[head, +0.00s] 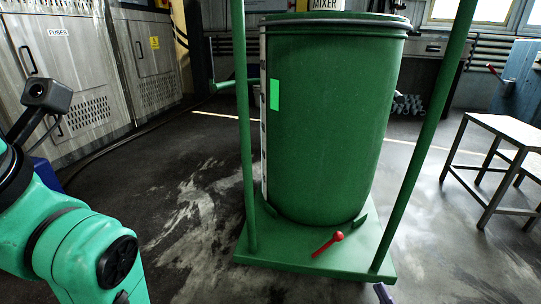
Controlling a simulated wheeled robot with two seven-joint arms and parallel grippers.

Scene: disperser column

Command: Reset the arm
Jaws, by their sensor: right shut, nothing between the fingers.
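My teal left arm (85,245) fills the lower left, and I cannot make out a left gripper on it. The rest of my right arm is out of the picture. A big green drum (325,120), marked MIXER on top, stands upright on the plate. A red ball-ended lever (328,243) sits at the plate's front, apart from my right gripper.
Green posts (244,130) and (435,120) rise beside the drum. A metal stool (495,160) stands at right. Grey cabinets (75,75), one marked FUSES, line the left wall. A dark cable runs along the floor there. Open floor lies left of the plate.

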